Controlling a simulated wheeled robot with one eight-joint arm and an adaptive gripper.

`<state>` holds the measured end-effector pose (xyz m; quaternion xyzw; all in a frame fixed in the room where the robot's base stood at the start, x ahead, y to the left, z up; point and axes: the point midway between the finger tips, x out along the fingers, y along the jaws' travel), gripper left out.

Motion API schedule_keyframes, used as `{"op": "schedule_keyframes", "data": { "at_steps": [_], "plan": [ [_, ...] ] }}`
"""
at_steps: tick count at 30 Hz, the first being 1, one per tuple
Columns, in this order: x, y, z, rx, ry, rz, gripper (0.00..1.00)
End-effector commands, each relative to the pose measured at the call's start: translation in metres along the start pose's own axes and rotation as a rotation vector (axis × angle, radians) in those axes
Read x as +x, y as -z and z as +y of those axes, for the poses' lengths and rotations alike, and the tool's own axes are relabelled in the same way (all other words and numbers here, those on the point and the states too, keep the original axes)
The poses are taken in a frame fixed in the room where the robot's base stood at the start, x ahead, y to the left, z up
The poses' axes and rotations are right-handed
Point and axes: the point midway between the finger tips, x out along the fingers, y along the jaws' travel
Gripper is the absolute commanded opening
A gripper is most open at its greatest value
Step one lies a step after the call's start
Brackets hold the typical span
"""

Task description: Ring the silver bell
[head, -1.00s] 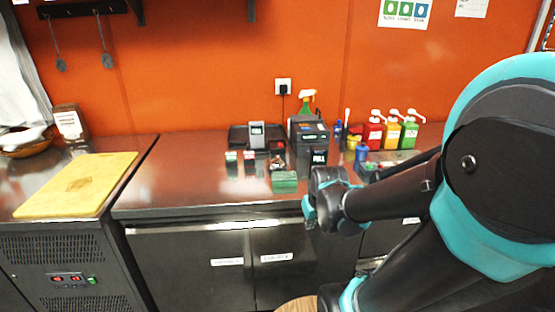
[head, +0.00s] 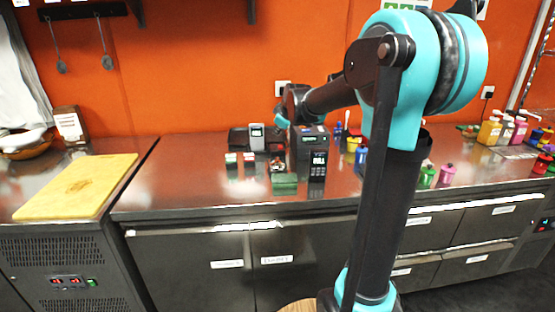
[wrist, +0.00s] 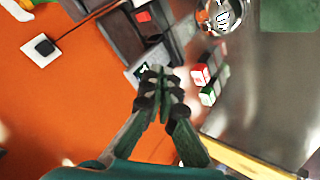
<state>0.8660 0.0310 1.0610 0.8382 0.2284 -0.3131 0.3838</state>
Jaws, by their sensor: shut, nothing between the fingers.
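The silver bell (wrist: 222,14) shows at the top of the wrist view as a shiny round dome, partly cut by the frame edge. In the head view my wrist hangs above the back of the counter, and the fingers are hard to make out.
A dark payment terminal (head: 318,172) and a boxy machine (head: 308,145) stand right of the bell. Small red and green boxes (wrist: 205,80) stand near the bell. The counter's left part (head: 180,175) is clear.

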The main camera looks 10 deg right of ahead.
Motion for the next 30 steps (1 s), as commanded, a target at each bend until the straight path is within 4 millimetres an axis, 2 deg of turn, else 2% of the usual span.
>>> {"op": "schedule_keyframes", "data": {
  "at_steps": [4,16,30],
  "plan": [
    [0.001,0.004,0.004,-0.012,-0.003,0.005,0.00],
    [0.005,0.001,0.001,-0.010,-0.003,0.004,0.00],
    [0.044,-0.028,-0.028,-0.010,-0.003,0.004,0.00]
  ]
}}
